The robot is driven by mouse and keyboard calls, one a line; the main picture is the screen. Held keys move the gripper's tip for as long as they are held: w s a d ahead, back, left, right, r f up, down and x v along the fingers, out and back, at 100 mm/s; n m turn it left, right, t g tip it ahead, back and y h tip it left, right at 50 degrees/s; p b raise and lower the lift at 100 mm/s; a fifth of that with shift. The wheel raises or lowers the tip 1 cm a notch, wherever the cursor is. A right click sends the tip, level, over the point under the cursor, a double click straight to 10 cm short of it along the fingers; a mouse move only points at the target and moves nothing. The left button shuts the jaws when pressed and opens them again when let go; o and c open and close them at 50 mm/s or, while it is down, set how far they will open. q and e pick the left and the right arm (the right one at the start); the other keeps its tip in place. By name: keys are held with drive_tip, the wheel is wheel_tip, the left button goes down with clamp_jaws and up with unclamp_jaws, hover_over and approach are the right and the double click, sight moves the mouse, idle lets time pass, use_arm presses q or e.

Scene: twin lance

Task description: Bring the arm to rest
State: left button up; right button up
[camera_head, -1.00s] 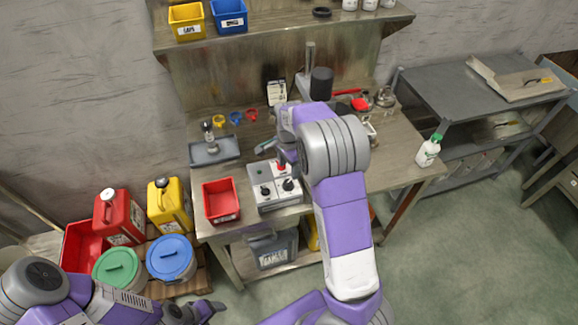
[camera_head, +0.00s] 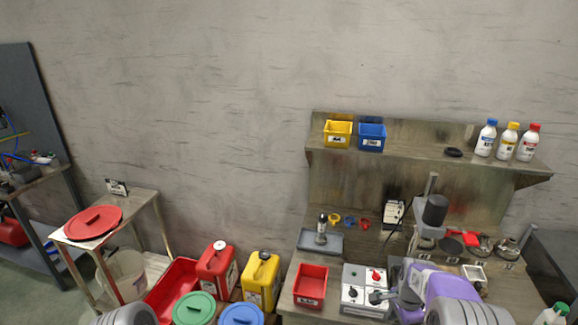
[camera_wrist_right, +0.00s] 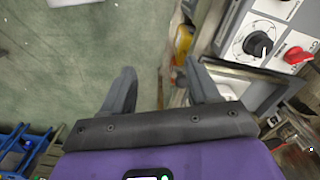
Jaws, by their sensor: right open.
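My right arm comes in at the lower right of the head view. Its gripper (camera_head: 380,297) is beside the grey control box (camera_head: 355,283) with black knobs and a red knob. In the right wrist view my right gripper (camera_wrist_right: 162,88) has its two fingers spread apart with nothing between them. Beyond them are the green floor and the bench edge. The control box also shows in the right wrist view (camera_wrist_right: 262,40), right of the fingers. Of my left arm only a rounded grey link shows at the bottom left of the head view; its gripper is out of frame.
A red bin (camera_head: 310,287) stands left of the control box, near a grey tray (camera_head: 325,243). A black-headed stand (camera_head: 435,212) is behind my right arm. Yellow (camera_head: 262,281) and red (camera_head: 216,270) canisters stand left of the bench. A shelf (camera_head: 420,155) overhangs the bench.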

drive_tip(key=s+a+f+n+y+b, duration=0.1)
drive_tip(key=s+a+f+n, duration=0.25)
drive_tip(key=f, duration=0.55)
drive_tip(key=s+a+f+n+y+b, duration=0.1)
drive_tip(key=s+a+f+n, duration=0.3)
drive_tip(key=f, duration=0.6)
use_arm(q)
drive_tip(key=f+b, duration=0.1)
drive_tip(key=f, duration=0.1)
drive_tip(key=w+f, duration=0.1)
drive_tip(key=f, duration=0.1)
drive_tip(key=shift+b, duration=0.4)
use_arm(e)
drive_tip(key=s+a+f+n+y, duration=0.1)
drive_tip(key=s+a+f+n, duration=0.2)
drive_tip(key=s+a, duration=0.3)
drive_tip(key=s+a+f+n+y, duration=0.1)
drive_tip(key=s+a+f+n, duration=0.2)
drive_tip(key=s+a, duration=0.3)
drive_tip(key=shift+s+a, duration=0.4)
drive_tip(key=shift+s, duration=0.6)
